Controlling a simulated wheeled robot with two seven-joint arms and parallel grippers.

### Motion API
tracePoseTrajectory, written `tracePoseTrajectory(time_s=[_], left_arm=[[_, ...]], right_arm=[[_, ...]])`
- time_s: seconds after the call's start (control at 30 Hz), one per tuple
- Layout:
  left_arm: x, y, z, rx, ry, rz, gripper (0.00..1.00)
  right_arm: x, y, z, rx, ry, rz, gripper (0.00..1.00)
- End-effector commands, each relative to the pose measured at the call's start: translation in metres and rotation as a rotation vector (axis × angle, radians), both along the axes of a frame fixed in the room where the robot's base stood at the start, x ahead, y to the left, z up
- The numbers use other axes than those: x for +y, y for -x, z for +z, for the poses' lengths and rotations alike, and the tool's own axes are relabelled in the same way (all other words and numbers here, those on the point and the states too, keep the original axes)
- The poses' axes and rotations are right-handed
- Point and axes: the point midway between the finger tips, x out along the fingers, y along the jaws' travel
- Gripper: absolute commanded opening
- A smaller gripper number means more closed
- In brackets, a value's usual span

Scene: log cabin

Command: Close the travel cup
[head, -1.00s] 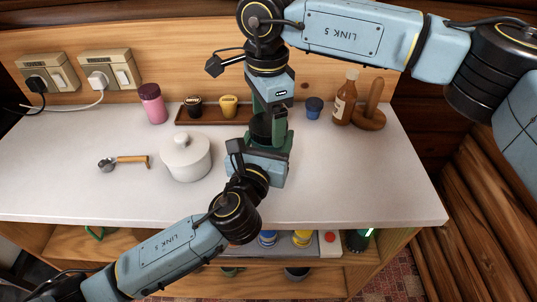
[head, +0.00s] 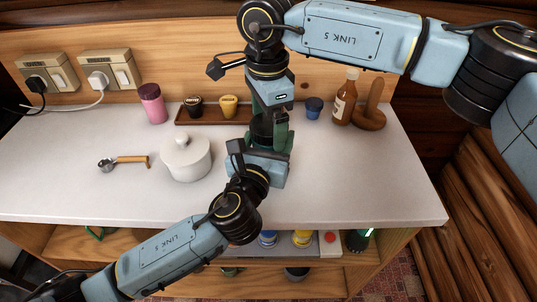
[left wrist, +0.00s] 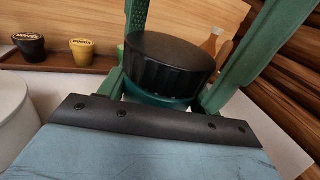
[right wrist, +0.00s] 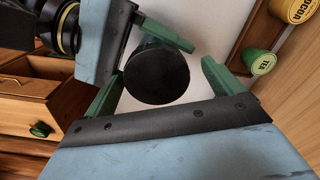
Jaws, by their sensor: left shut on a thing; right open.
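The travel cup has a dark green body (left wrist: 160,98) and a black ribbed lid (left wrist: 170,66), which sits on top of it in the left wrist view. Whether the lid is fully tight cannot be told. The cup is upright. My left gripper (head: 265,140) is shut on the cup's body from the front. My right gripper (head: 268,104) is over the cup, pointing down. It is open, with its fingers (right wrist: 160,88) on either side of the round black lid top (right wrist: 157,75) in the right wrist view. The arms partly hide the cup in the head view.
A white lidded pot (head: 186,158) stands left of the cup, near my left gripper. Behind are a wooden tray (head: 212,118) with small tins, a pink jar (head: 152,103), a blue cup (head: 314,107) and a brown bottle (head: 345,98). The front right countertop (head: 370,180) is clear.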

Motion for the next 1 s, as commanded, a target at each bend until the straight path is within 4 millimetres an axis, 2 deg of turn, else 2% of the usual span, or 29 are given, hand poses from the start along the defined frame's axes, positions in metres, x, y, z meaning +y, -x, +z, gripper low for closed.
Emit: tracePoseTrajectory(time_s=[0.17, 0.5, 0.73, 0.83, 1.0], left_arm=[[0.002, -0.001, -0.001, 0.002, 0.000, 0.005, 0.00], [0.002, -0.001, -0.001, 0.002, -0.002, 0.006, 0.00], [0.002, -0.001, -0.001, 0.002, -0.002, 0.005, 0.00], [0.002, -0.001, -0.001, 0.002, -0.002, 0.005, 0.00], [0.002, -0.001, -0.001, 0.002, -0.002, 0.005, 0.00]], right_arm=[[0.001, 0.002, 0.004, 0.005, 0.001, 0.003, 0.95], [0.001, 0.002, 0.044, 0.004, 0.000, 0.003, 0.95], [0.001, 0.002, 0.045, 0.005, 0.001, 0.003, 0.95], [0.001, 0.001, 0.047, 0.004, 0.001, 0.002, 0.83], [0.000, 0.002, 0.073, 0.003, 0.001, 0.002, 0.82]])
